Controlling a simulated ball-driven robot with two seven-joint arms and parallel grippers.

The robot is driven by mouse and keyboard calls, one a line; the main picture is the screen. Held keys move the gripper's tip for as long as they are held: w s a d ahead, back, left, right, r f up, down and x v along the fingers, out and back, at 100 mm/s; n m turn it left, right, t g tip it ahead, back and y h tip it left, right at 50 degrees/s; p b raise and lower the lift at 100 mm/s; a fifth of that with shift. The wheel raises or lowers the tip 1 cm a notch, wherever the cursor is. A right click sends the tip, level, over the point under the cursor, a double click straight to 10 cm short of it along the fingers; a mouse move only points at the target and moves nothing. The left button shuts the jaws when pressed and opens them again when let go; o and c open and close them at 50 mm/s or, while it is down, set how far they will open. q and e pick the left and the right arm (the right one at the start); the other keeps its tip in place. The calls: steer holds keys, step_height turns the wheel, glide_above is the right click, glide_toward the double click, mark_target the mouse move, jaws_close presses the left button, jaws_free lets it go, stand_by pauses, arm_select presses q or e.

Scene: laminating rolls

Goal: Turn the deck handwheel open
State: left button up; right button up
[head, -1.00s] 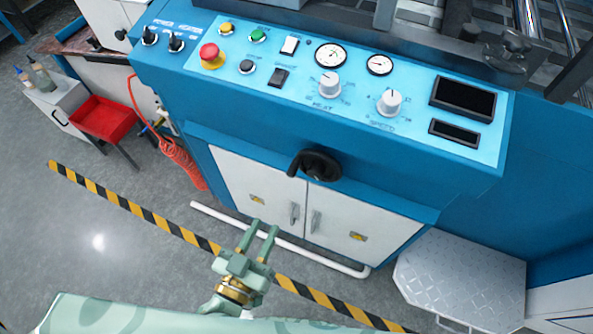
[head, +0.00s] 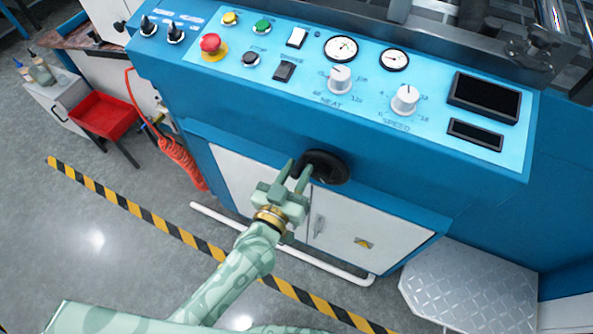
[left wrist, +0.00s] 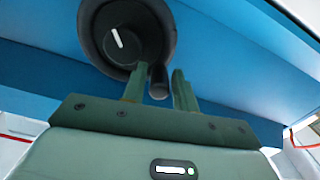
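The deck handwheel (head: 326,166) is a black wheel with a crank handle on the blue front of the machine, below the control panel. My left gripper (head: 298,170) is at its left side, and its fingers partly hide the handle in the head view. In the left wrist view, the handwheel (left wrist: 128,34) has a white mark on its hub, and its black handle (left wrist: 158,80) appears between the two fingers. The fingers are apart, with a visible gap beside the handle on the right. My right gripper is not in view.
White cabinet doors (head: 335,226) lie below the handwheel. The control panel (head: 360,90) with knobs, switches and a red button is above. A white pipe (head: 330,266) runs low along the front. A metal step (head: 470,285) stands at right, a red tray (head: 105,117) at left.

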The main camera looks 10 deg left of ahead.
arm_select(q)
jaws_close()
